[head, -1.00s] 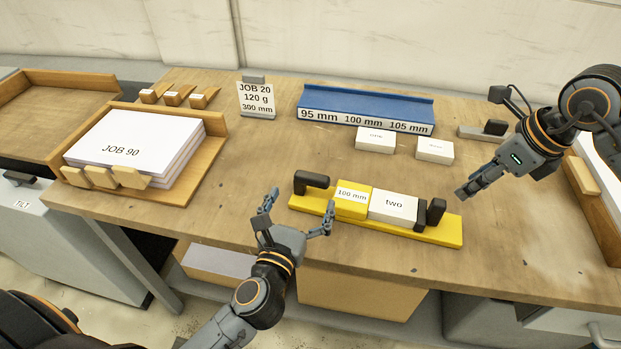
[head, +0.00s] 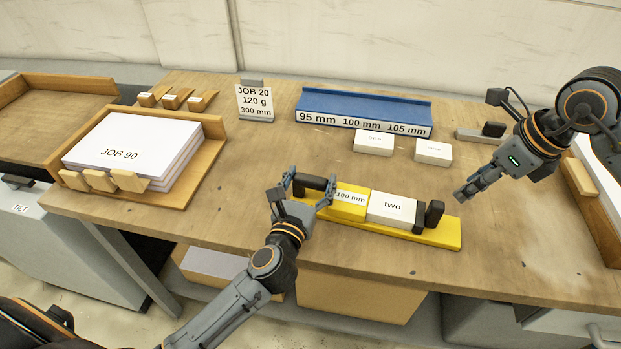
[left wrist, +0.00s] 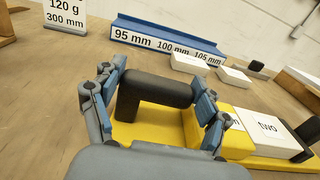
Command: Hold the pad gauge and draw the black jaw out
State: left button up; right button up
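The yellow pad gauge (head: 440,237) lies on the bench with a black handle (head: 315,183) at its left end. On it sit a yellow 100 mm block (head: 350,198) and a white pad marked "two" (head: 391,207). The black jaw (head: 434,213) stands at the pad's right end, with a dark upright piece beside the pad. My left gripper (head: 308,188) is open, its fingers on either side of the handle; in the left wrist view the handle (left wrist: 155,88) shows between them. My right gripper (head: 463,195) hangs right of the jaw, apart from it; its finger gap is unclear.
A blue rack (head: 365,104) marked 95, 100 and 105 mm stands behind, with two white blocks (head: 374,142) (head: 433,151) before it. A JOB 20 sign (head: 255,102) and a JOB 90 paper tray (head: 205,165) are to the left. Bare bench lies right of the gauge.

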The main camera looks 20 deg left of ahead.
pick_arm(q)
jog(key=c, duration=0.7)
jog(key=shift+c, duration=0.7)
pick_arm(e)
jog(key=shift+c, duration=1)
grip_shut()
jog(key=w+a+n+g+h, duration=0.2)
jog(key=a+n+h, duration=0.4)
jog(key=a, duration=0.6)
jog(key=x, duration=0.8)
jog(key=shift+s+d+f, duration=0.1)
jog(key=shift+d+f, duration=0.2)
jog(key=shift+f, duration=0.05)
